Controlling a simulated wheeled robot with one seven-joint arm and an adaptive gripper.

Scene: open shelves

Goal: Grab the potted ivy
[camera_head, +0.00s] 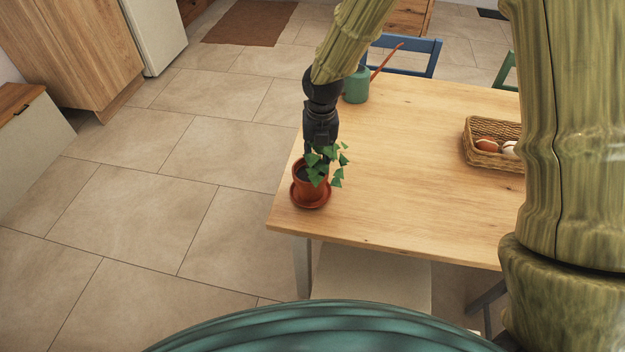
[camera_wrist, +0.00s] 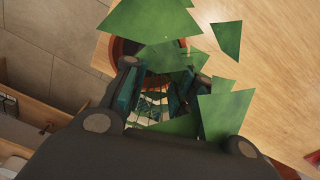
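The potted ivy is a terracotta pot (camera_head: 308,186) with dark soil and green leaves (camera_head: 336,165), standing upright on a terracotta saucer (camera_head: 311,201) at the table's near left corner. My gripper (camera_head: 314,152) points down just above the pot, beside the leaves, which partly hide its fingertips. In the wrist view, my gripper's fingers (camera_wrist: 163,66) are spread apart in front of the pot's rim (camera_wrist: 119,47). Ivy leaves (camera_wrist: 152,20) cover much of the pot and part of the right finger. I cannot tell whether the fingers touch the plant.
The wooden table (camera_head: 410,160) is mostly clear. A green watering can (camera_head: 355,86) with a red spout stands at the back left. A wicker basket (camera_head: 479,154) with eggs sits to the right. A blue chair (camera_head: 425,48) stands behind; a pale seat (camera_head: 370,277) is below the front edge.

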